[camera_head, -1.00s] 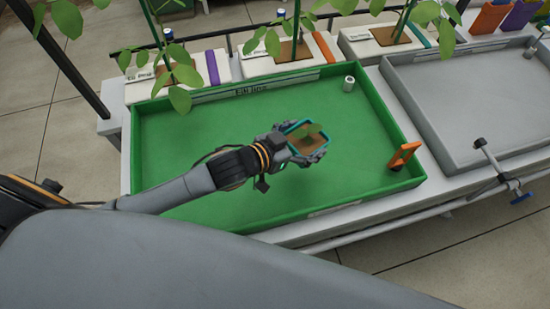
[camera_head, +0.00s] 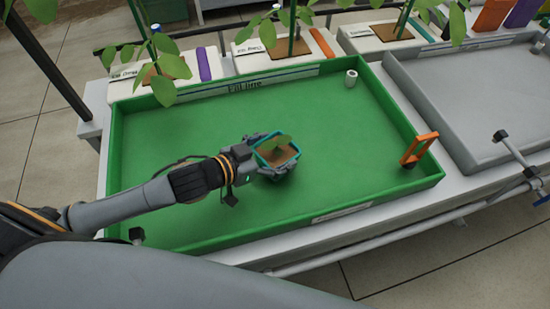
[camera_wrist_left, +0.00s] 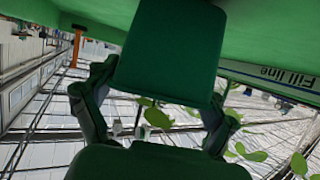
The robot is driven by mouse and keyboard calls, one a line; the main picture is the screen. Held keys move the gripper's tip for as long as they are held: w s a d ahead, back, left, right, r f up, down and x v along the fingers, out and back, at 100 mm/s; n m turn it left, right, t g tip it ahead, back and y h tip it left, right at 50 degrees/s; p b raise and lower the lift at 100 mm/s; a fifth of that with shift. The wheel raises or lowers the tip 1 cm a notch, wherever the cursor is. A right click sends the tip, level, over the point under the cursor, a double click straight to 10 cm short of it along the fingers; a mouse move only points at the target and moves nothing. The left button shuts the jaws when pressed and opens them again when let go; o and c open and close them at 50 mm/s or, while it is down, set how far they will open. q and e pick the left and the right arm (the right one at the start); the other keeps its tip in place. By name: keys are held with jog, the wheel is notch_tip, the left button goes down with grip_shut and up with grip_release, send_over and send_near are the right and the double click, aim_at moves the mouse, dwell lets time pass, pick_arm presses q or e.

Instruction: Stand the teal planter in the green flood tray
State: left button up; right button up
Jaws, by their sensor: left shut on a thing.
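In the left wrist view the planter (camera_wrist_left: 172,50) fills the upper middle, between the gripper's two fingers (camera_wrist_left: 155,110). The planter looks roughly upright. I cannot tell whether its bottom touches the tray floor. My right gripper is not in view.
An orange bracket (camera_head: 418,149) stands at the tray's right wall, and a small white cylinder (camera_head: 351,78) at its back right corner. A grey tray (camera_head: 465,100) lies to the right. White grow slabs (camera_head: 270,47) with tall plants line the back. The green tray's floor is otherwise clear.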

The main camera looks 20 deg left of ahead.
pick_arm(q)
jog(key=shift+f, duration=0.25)
jog(key=shift+f, duration=0.1)
jog(key=o, duration=1.2)
jog(key=shift+c, duration=0.2)
jog(key=v, duration=1.2)
